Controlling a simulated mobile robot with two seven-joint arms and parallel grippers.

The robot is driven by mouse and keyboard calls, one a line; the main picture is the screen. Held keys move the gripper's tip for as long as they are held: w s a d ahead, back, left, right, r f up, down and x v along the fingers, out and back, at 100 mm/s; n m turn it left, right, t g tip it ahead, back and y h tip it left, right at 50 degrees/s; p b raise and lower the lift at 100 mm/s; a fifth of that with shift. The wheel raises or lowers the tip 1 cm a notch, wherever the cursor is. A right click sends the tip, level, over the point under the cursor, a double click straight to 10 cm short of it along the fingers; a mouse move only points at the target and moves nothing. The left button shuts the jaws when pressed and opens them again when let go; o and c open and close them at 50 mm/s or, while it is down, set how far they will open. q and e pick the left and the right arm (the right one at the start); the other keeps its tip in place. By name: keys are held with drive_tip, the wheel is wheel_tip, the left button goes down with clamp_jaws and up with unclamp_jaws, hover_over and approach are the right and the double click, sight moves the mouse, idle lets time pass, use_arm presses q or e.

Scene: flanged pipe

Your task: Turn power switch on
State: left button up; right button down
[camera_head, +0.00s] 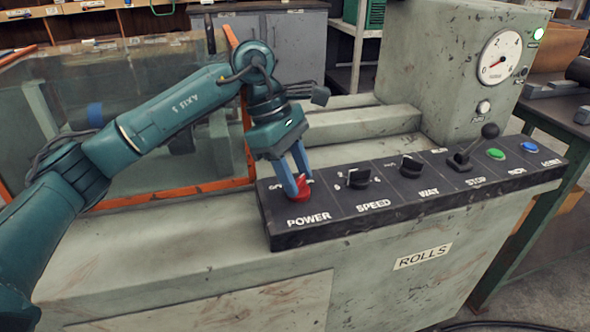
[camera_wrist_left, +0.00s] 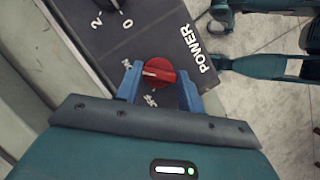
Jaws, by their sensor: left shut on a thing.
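The red power switch (camera_head: 298,188) is a rotary knob at the left end of the dark control panel, above the word POWER. My left gripper (camera_head: 296,181) comes down on it from above, its two blue fingers shut on the knob. In the left wrist view the red knob (camera_wrist_left: 158,72) sits between the blue fingertips (camera_wrist_left: 158,80), with a white pointer line toward its left. Labels beside the knob are partly covered by the fingers. My right gripper is not in view in the head view; parts of my own body show at the top right of the wrist view.
The panel (camera_head: 400,205) also carries black SPEED (camera_head: 358,178) and WAY (camera_head: 411,166) knobs, a lever (camera_head: 470,150), and green (camera_head: 495,154) and blue (camera_head: 528,147) buttons. A gauge (camera_head: 499,57) stands behind. A clear orange-framed guard (camera_head: 130,100) is left of my gripper.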

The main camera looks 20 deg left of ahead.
sight(282, 189)
use_arm(q)
drive_tip(key=shift+m, duration=0.3)
drive_tip(key=o, duration=1)
drive_tip(key=shift+r, duration=0.1)
drive_tip(key=p+v, duration=0.1)
drive_tip(key=v, duration=0.6)
drive_tip(key=shift+r, duration=0.2)
